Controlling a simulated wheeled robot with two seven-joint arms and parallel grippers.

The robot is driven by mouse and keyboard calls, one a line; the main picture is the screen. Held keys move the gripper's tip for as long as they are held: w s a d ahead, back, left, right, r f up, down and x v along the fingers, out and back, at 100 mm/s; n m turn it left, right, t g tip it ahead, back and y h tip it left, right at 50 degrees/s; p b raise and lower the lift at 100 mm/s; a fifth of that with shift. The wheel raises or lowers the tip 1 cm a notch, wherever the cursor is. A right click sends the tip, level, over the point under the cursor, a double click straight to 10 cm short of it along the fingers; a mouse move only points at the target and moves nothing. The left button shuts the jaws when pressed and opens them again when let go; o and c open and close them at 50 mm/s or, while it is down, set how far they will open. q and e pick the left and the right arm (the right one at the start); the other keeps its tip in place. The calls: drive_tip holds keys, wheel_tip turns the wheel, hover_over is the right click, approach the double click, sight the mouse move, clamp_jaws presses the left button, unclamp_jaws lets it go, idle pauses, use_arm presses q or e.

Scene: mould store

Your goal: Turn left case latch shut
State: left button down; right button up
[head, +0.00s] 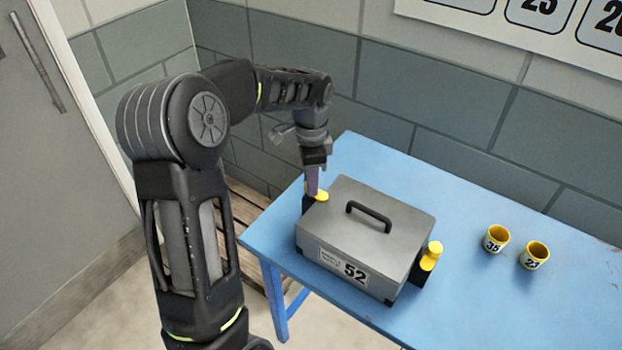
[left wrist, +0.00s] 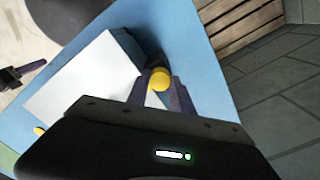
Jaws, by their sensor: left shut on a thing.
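The grey case (head: 372,222) with a black handle and a label reading 52 sits closed on the blue table. It also shows as a pale box in the left wrist view (left wrist: 80,85). The left latch (head: 319,194) has a yellow knob on a dark block at the case's left side; the knob shows in the left wrist view (left wrist: 159,79). My left gripper (head: 312,186) points down at it and is shut on the yellow knob, its fingers on either side. The right latch (head: 431,256), also yellow, stands at the case's right side. My right gripper is not in the head view.
The blue table (head: 465,215) has two yellow cups on its right part, marked 35 (head: 496,238) and 23 (head: 534,255). A grey tiled wall (head: 440,95) stands behind. A wooden pallet (left wrist: 235,28) lies on the floor beside the table.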

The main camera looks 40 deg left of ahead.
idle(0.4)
use_arm(q)
drive_tip(key=c, duration=1.1)
unclamp_jaws()
wheel_tip(320, 180, up, 8)
drive_tip(key=shift+f+b, duration=0.1)
drive_tip(key=shift+b, duration=0.35)
